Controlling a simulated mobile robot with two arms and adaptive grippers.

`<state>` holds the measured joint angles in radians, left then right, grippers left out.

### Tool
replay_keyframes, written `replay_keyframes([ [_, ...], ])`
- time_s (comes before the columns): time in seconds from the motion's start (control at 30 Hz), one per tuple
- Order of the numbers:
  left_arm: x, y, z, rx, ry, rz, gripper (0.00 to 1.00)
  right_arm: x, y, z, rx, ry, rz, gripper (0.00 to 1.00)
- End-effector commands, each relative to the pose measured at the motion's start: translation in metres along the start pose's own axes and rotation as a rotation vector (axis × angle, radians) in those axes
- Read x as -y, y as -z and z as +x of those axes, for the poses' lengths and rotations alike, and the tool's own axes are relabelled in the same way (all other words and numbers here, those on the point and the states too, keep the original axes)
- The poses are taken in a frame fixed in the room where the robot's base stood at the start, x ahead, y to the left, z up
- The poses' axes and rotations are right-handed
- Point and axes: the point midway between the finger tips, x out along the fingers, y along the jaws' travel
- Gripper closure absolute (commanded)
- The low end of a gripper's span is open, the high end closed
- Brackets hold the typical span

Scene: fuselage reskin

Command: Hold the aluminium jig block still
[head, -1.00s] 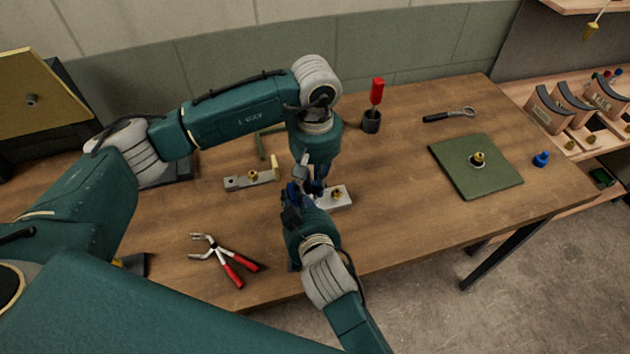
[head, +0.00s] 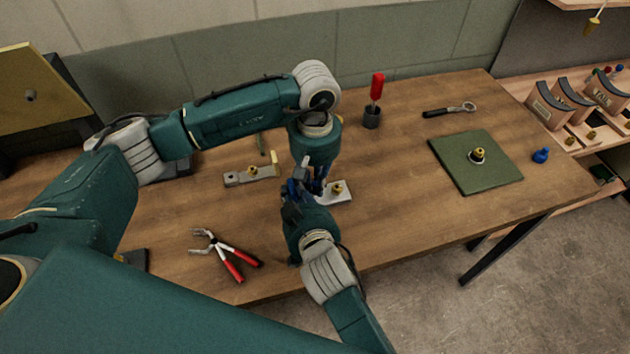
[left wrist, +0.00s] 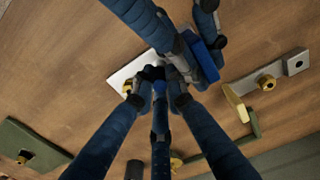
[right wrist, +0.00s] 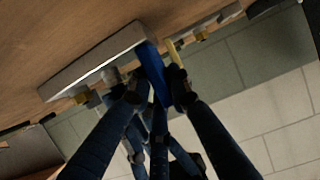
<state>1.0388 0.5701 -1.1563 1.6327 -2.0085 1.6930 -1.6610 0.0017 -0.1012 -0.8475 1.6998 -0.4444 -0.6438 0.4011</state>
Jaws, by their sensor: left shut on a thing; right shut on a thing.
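The aluminium jig block (head: 343,197) is a pale flat bar with a brass fitting on top, lying on the wooden bench. Its pale face also shows in the left wrist view (left wrist: 124,76) and the right wrist view (right wrist: 95,63). My left gripper (left wrist: 158,78) reaches down from above and is shut on the block near its left end; the grip itself is partly hidden. My right gripper (right wrist: 158,84) comes from the front and is shut on a bright blue piece (right wrist: 154,70) close to the block's end. Whether that piece touches the block is unclear.
A second pale bar (head: 238,179) with a brass fitting lies to the left. Red-handled pliers (head: 226,252) lie in front. Bench between is clear.

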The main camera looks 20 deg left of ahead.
Motion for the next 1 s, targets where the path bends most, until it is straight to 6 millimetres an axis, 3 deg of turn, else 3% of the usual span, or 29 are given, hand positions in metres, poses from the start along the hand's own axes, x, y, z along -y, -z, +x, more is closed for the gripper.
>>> replay_keyframes([
  [0.03,0.001,0.000,0.002,0.000,0.002,-0.001,0.82,0.000,-0.002,0.000,0.003,0.000,-0.001,1.00],
  [0.1,0.001,0.000,0.002,0.001,0.002,-0.001,0.68,0.000,-0.002,0.000,0.003,0.000,-0.001,1.00],
  [0.13,0.001,0.000,0.002,0.001,0.003,-0.001,0.66,0.000,-0.002,0.000,0.003,0.000,-0.001,1.00],
  [0.67,0.005,0.000,0.003,0.002,0.013,-0.004,0.66,-0.005,-0.001,0.001,0.002,-0.009,-0.001,1.00],
  [1.0,0.003,0.000,-0.018,0.001,0.009,-0.003,0.66,-0.006,-0.004,0.001,0.008,-0.011,-0.002,1.00],
])
